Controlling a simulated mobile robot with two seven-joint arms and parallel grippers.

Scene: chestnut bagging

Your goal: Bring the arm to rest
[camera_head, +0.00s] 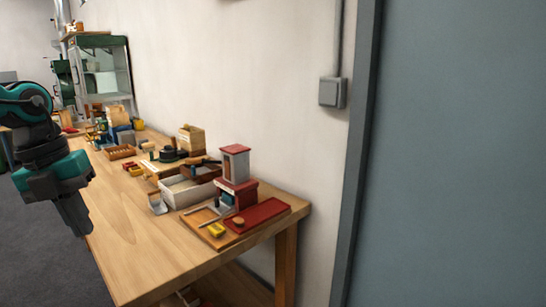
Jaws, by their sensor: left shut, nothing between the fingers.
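My left gripper (72,215) hangs at the left side of the head view, pointing downward and slightly right. It is shut and holds nothing. It shows in front of the left edge of the long wooden table (135,250), and I cannot tell how near it is to that edge. My teal and dark arm comes in from the left edge. My right gripper is not in view.
On the table stand a red and white small tower (235,165), a red mat (262,213), a white bin (185,192) and a scoop (157,203). A glass-fronted cabinet (105,70) stands far back. The table's front part is bare. A wall (250,80) is behind it.

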